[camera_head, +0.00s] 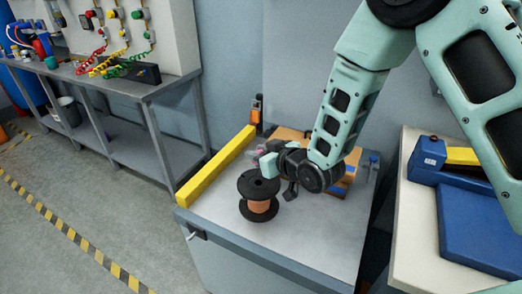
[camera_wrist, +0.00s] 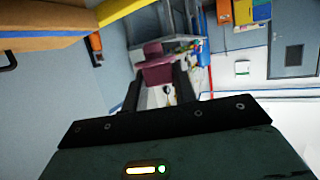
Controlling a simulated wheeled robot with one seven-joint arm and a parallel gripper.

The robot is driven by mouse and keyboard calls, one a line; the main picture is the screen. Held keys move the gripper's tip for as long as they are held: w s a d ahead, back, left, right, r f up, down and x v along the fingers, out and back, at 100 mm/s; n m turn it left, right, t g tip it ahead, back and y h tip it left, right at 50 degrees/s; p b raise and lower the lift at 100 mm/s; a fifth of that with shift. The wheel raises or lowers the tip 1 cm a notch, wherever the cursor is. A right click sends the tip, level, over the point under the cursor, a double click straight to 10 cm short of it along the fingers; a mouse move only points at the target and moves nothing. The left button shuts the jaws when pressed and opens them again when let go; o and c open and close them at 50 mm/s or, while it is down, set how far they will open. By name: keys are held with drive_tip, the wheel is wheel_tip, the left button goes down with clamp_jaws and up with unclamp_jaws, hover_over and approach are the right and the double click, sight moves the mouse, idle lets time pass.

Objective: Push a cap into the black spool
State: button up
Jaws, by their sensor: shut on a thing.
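The black spool (camera_head: 258,206) stands upright on the grey table, with a copper-coloured winding between its black flanges. My gripper (camera_head: 262,161) is just behind and above the spool in the head view, turned sideways. In the wrist view my gripper (camera_wrist: 157,76) is shut on a maroon piece (camera_wrist: 155,64), which looks like a cap. A small pinkish patch of it (camera_head: 257,150) shows behind the gripper in the head view. The spool is not visible in the wrist view, and I cannot tell whether the cap touches it.
A yellow bar (camera_head: 214,166) runs along the grey table's left edge. A cardboard box (camera_head: 348,172) stands behind my arm. A blue case (camera_head: 478,225) lies on a pale surface at right. The table front (camera_head: 300,238) is clear.

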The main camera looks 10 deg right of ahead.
drive_tip(key=b, duration=0.3)
hover_over(260, 178)
drive_tip(key=s, duration=0.2)
drive_tip(key=shift+w+a+f, duration=0.1)
drive_tip(key=shift+f, duration=1.4)
drive_tip(key=shift+a+f, duration=0.1)
drive_tip(key=shift+f, duration=1.35)
drive_tip(key=shift+f+b, duration=0.15)
drive_tip(key=shift+b, duration=0.6)
drive_tip(key=shift+f, duration=0.1)
drive_tip(key=shift+f+b, duration=1.1)
drive_tip(key=shift+f, duration=0.15)
drive_tip(key=o, duration=1)
drive_tip(key=shift+d, duration=0.1)
